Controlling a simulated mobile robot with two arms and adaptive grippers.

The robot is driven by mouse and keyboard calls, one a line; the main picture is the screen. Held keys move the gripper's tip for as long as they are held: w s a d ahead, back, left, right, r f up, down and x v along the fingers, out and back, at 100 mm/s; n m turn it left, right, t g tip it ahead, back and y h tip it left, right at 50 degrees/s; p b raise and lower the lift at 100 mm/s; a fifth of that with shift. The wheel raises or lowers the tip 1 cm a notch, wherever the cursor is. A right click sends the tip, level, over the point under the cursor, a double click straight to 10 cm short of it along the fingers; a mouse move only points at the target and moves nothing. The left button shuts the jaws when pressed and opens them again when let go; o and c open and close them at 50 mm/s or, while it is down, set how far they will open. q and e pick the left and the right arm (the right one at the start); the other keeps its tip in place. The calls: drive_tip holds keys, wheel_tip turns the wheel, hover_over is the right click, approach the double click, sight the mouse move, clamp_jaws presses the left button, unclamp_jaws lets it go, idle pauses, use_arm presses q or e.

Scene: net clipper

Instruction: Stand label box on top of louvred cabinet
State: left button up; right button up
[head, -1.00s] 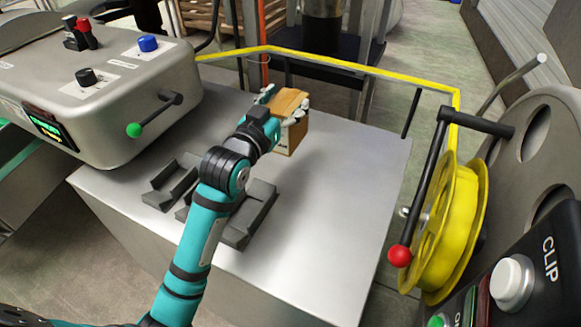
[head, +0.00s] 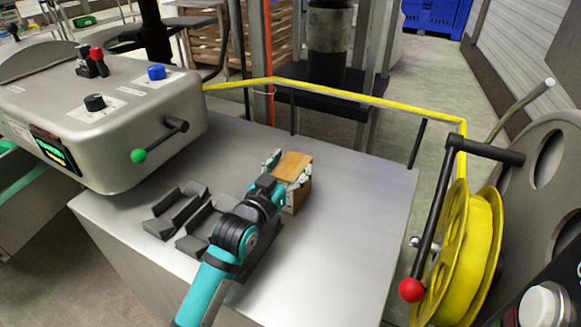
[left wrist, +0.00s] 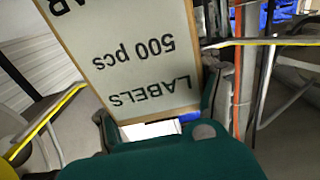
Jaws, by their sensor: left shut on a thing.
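The label box (head: 296,164) is a small tan-brown carton. It is over the steel top (head: 350,235) in the middle of the head view; I cannot tell whether it touches it. My left gripper (head: 284,176) is shut on it, with fingers on either side. In the left wrist view the box (left wrist: 130,50) fills the upper middle, with upside-down "LABELS 500 pcs" print between the fingers. No louvres show, so I cannot tell whether the steel body under the box is the louvred cabinet. My right gripper is not in view.
Black angled rests (head: 182,208) lie on the steel top beside my arm. A grey machine head (head: 100,110) with a green-knobbed lever stands at left. A yellow reel (head: 470,245) with a red-knobbed crank is at right. A yellow rail (head: 350,96) runs behind. The top's right part is clear.

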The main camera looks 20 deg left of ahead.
sight(281, 179)
use_arm(q)
drive_tip(key=o, duration=1.8)
drive_tip(key=shift+f, duration=0.15)
drive_tip(key=shift+c, duration=0.2)
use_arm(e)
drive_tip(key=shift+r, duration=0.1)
use_arm(q)
drive_tip(key=shift+r, duration=0.25)
drive_tip(key=s, duration=0.3)
drive_tip(key=s+a, duration=0.1)
drive_tip(key=s, duration=0.3)
drive_tip(key=shift+a+f+p, duration=0.1)
drive_tip(key=shift+a+p, duration=0.1)
drive_tip(key=shift+p, duration=0.2)
drive_tip(key=shift+s, duration=0.2)
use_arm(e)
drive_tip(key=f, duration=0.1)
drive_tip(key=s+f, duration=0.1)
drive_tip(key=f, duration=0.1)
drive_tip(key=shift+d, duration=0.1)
